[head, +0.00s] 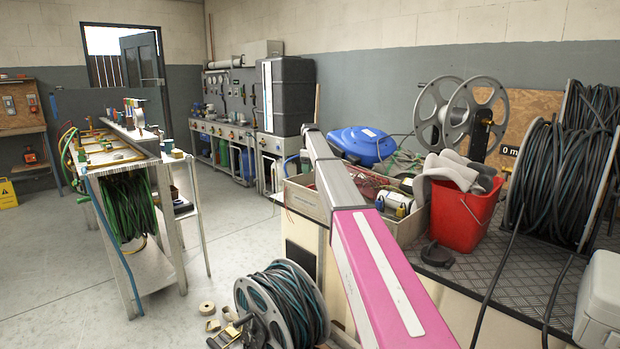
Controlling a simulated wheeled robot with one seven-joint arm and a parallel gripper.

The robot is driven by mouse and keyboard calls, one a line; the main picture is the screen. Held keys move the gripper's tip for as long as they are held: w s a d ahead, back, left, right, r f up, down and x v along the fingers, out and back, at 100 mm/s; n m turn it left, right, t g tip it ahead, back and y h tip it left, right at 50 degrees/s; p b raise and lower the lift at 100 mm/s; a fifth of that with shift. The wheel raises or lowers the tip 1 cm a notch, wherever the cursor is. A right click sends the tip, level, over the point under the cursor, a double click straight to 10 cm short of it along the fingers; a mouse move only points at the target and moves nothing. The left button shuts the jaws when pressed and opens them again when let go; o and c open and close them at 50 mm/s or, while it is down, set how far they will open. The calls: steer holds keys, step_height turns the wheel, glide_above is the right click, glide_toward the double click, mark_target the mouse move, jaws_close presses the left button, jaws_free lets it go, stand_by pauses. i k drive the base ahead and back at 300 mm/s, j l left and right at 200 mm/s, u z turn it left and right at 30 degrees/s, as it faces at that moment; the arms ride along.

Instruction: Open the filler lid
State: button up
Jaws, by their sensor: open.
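No part in the head view can be made out for certain as the filler lid. A tall black tank (291,95) with a pale vertical strip on its front stands at the back, on the end of the workbench row. Its top is seen nearly edge-on, so any lid there cannot be told. My pink and white arm link (385,275) reaches from the bottom edge up towards the middle of the view. My gripper does not show, and neither does any contact between it and a thing.
At right, a bench holds a red bucket (462,215) with gloves, a blue rounded housing (361,143), and large hose reels (555,180). A smaller hose reel (284,305) stands low in front. A metal rack (120,160) is at left. Floor (225,235) between rack and bench is clear.

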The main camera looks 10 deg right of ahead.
mark_target(435, 254)
steer(key=k, duration=1)
